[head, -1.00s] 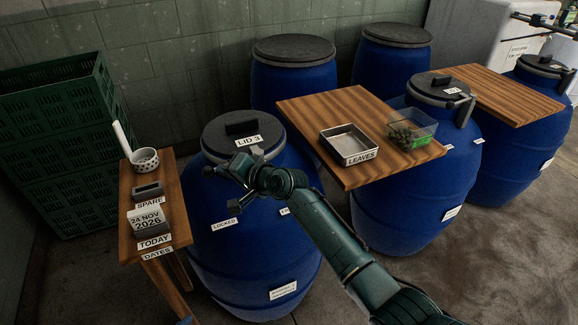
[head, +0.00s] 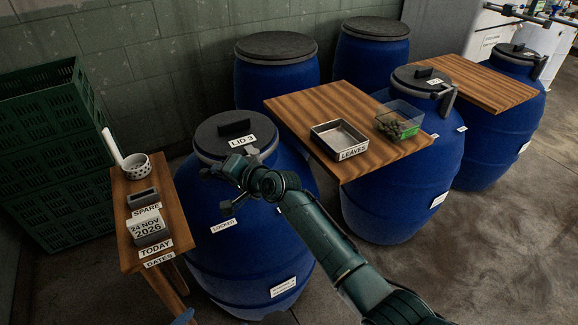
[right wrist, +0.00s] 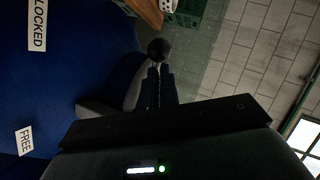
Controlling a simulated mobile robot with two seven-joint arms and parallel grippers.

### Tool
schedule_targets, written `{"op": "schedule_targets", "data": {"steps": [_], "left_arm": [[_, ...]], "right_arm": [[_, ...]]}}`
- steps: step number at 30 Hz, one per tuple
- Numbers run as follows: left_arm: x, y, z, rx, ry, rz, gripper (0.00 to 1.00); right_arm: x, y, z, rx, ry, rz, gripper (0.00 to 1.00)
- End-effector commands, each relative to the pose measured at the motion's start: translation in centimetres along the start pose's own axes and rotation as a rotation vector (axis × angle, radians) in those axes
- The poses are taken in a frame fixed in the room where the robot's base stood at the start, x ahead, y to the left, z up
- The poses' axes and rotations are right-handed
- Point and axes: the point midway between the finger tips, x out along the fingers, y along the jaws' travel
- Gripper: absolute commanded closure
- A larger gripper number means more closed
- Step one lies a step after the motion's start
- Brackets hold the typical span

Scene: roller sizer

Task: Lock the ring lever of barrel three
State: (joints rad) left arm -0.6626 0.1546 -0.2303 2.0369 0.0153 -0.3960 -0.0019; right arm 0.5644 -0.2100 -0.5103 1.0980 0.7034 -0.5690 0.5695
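Barrel three (head: 245,262) is the blue barrel at front left, with a dark lid (head: 215,134) marked LID 3 and a grey clamp ring around it. My right gripper (head: 212,172) is at the front left of the ring. In the right wrist view its fingers (right wrist: 159,80) are nearly together at the ring lever's dark ball knob (right wrist: 158,48), which stands just beyond the tips. They seem closed on its stem, mostly hidden between them. The LOCKED label (head: 223,225) is below the gripper. The FREE label (right wrist: 25,140) shows in the wrist view. My left gripper is not in view.
A small wooden table (head: 182,222) with date blocks and a spotted mug (head: 137,166) stands close on the left. A wooden board (head: 290,103) with a LEAVES tray (head: 338,139) is at the right. Other blue barrels (head: 275,78) stand behind and right.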

Motion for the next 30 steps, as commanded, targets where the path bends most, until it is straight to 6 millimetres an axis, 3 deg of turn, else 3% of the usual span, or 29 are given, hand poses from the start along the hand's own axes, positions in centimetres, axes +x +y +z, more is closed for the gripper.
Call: {"op": "schedule_targets", "data": {"steps": [1,8,13,30], "left_arm": [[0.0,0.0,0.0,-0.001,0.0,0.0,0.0],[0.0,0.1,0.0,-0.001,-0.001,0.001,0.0],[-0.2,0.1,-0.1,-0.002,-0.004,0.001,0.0],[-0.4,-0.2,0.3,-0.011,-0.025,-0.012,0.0]], "right_arm": [[0.1,-0.8,-0.3,-0.005,0.01,-0.015,1.0],[0.0,-0.9,-0.3,-0.006,0.011,-0.016,1.0],[-1.3,-0.9,-0.5,-0.007,0.013,-0.019,1.0],[-11.5,-0.2,0.0,-0.004,0.005,-0.007,1.0]]}}
